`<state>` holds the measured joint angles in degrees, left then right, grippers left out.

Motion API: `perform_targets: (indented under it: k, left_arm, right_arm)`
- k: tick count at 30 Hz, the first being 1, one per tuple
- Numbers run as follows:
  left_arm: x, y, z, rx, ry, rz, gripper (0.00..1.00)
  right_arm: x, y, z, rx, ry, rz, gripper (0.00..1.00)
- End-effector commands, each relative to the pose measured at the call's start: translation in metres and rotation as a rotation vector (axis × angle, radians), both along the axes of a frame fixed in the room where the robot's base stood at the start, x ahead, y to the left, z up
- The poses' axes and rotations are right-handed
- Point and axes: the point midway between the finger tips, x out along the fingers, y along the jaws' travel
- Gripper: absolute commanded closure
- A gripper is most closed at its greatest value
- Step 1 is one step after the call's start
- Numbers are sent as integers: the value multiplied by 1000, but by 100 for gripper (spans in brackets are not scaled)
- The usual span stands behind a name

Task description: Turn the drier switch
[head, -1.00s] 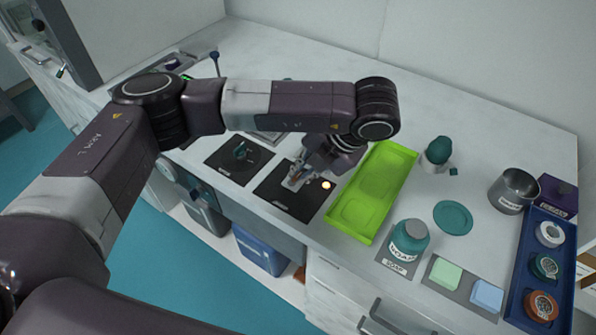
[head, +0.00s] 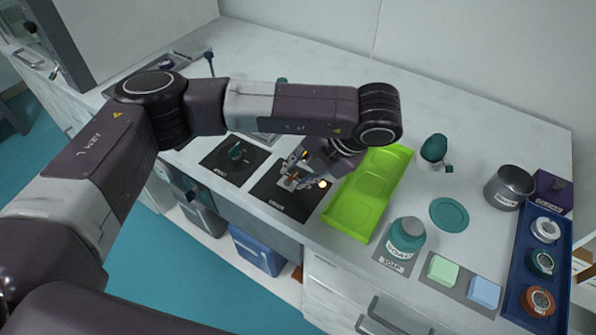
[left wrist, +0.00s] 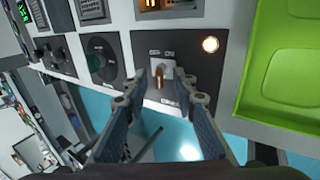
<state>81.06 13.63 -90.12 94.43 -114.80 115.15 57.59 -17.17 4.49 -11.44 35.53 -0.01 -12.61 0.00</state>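The drier switch (left wrist: 158,78) is a small knob with an orange-brown lever on a black panel (left wrist: 190,72). The panel also shows in the head view (head: 285,204), near the table's front edge. A round lamp (left wrist: 210,44) glows on the panel beside the switch. My left gripper (left wrist: 162,82) is over the panel, with its two fingers apart, one on each side of the switch. Whether either finger touches the lever cannot be told. In the head view the left gripper (head: 291,178) partly hides the switch. My right gripper is not in view.
A green tray (head: 351,217) lies just right of the panel. A second black panel with a dark knob (head: 237,153) is to its left. A soap bottle (head: 405,238), sponges, a teal plate (head: 449,214) and a blue tray (head: 518,275) are farther right.

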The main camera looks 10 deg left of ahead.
Motion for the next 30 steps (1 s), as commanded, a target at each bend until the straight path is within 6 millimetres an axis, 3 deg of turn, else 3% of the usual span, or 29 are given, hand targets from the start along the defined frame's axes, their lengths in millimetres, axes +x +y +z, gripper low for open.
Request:
perform_targets:
  k: [8,21,30]
  left_arm:
    - [-1,-9,16,-1,-4,-3,75]
    - [-17,-50,89,1,-4,-2,75]
    - [-21,-58,103,0,0,0,75]
  right_arm:
    - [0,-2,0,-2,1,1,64]
    - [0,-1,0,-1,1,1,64]
    - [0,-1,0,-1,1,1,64]
